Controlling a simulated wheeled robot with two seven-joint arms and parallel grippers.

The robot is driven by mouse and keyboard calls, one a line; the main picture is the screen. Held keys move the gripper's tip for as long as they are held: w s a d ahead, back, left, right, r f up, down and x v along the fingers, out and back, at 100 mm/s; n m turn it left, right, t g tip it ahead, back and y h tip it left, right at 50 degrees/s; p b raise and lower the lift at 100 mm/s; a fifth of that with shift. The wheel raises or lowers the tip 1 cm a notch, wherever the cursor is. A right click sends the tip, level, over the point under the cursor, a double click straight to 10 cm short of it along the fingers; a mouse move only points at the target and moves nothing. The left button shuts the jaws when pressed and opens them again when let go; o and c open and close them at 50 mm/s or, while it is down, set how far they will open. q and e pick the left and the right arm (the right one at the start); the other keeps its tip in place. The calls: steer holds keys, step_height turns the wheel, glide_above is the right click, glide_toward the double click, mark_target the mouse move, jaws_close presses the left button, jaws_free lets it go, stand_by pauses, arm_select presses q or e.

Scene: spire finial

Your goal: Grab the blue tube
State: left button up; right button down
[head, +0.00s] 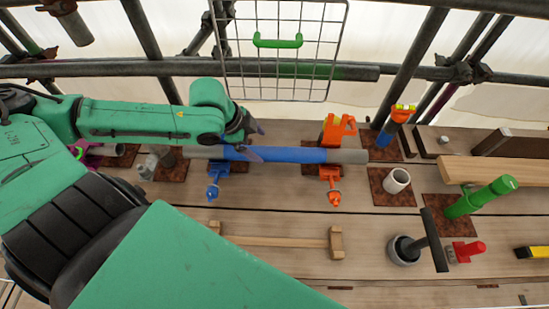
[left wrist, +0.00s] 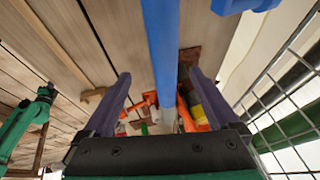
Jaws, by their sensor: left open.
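The blue tube (head: 290,155) lies level across the deck, with grey ends, resting near a blue clamp (head: 214,182) and an orange clamp (head: 331,182). My left gripper (head: 256,143) is open at the left part of the tube's blue length, with a purple finger showing in front of it. In the left wrist view the tube (left wrist: 162,45) runs between the two spread purple fingers (left wrist: 160,75). Neither finger visibly presses on it, and I cannot tell how deep it sits between them. My right gripper is not in view.
A wire mesh panel with a green handle (head: 278,42) hangs behind the tube, close to my left gripper in the left wrist view. A wooden bar (head: 275,241) lies in front. A grey ring (head: 396,180), a green cylinder (head: 480,198) and planks (head: 500,170) are at right.

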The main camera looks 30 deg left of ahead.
mark_target(272, 151)
arm_select(q)
steer(key=w+f, duration=0.1)
steer(key=w+d+f, duration=0.1)
steer(key=f, duration=0.1)
steer(key=shift+w+f+b, duration=0.15)
steer(key=shift+w+b, duration=0.05)
steer(key=shift+b, duration=0.1)
steer(key=shift+f, duration=0.15)
steer(key=shift+d+f, duration=0.3)
steer(key=p+x, duration=0.1)
steer(key=x, duration=0.2)
steer(key=shift+w+d+f, duration=0.1)
steer(key=shift+d+f, duration=0.1)
steer(key=shift+f, duration=0.05)
steer(key=shift+w+f, duration=0.15)
steer(key=shift+f, duration=0.05)
jaws_close()
steer(key=shift+r, duration=0.15)
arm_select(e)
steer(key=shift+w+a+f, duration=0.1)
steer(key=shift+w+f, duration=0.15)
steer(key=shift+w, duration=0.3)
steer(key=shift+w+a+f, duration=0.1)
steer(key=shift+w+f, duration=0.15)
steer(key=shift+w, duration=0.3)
